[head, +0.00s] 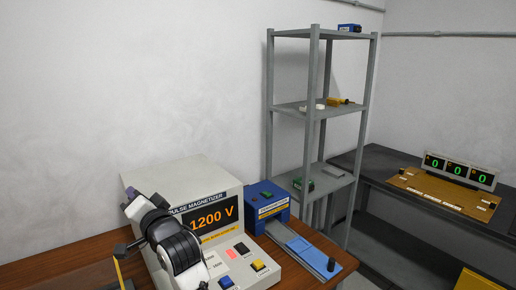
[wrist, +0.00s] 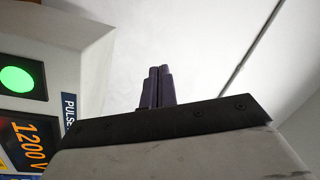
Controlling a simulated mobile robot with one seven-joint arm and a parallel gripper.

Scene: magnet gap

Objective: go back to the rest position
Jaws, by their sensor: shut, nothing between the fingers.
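My gripper (wrist: 157,88) shows in the wrist view with its two dark purple fingers together and nothing between them. They point up towards a bare pale wall. In the head view my arm rises at the lower left, in front of the pulse magnetizer (head: 215,190).
A green round lamp (wrist: 16,80) glows at the left of the wrist view. A blue device (head: 268,204) with a slide stands right of the magnetizer on the brown bench (head: 335,268). A grey shelf rack (head: 312,90) stands behind. A dark bench (head: 385,165) holds three green zero displays (head: 455,168).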

